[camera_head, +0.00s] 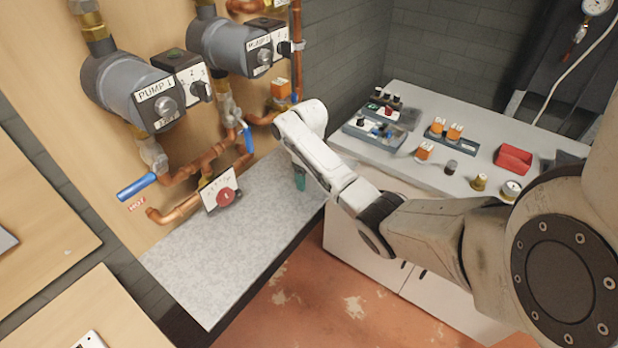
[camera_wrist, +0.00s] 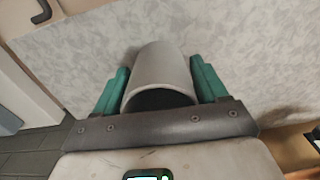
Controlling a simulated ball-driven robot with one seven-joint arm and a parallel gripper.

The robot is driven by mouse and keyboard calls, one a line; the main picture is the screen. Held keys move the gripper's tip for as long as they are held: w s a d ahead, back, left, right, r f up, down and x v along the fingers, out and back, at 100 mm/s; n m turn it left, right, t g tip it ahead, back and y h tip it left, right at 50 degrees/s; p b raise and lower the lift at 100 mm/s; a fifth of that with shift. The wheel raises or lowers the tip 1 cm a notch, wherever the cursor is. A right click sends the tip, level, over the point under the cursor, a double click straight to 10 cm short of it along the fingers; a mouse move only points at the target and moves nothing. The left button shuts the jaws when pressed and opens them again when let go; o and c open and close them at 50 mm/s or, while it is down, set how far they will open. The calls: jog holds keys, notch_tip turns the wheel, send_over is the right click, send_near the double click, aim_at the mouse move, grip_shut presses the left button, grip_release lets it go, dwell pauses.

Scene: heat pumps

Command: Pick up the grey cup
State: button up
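The grey cup (camera_wrist: 162,68) lies between the two green fingers of my gripper (camera_wrist: 160,68) in the wrist view. Its dark open mouth faces the gripper's palm, and the fingers flank its sides very closely. I cannot tell whether they press on it. In the head view my gripper (camera_head: 299,178) is at the right part of the grey speckled counter (camera_head: 215,245), under the pipes. Only a green finger shows there, and the cup cannot be made out. Whether the cup touches the counter is unclear.
A white workbench (camera_head: 440,130) with trays and small parts is on the right. The counter's front left is clear.

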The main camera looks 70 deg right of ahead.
jog(key=c, duration=0.7)
jog(key=shift+r, duration=0.2)
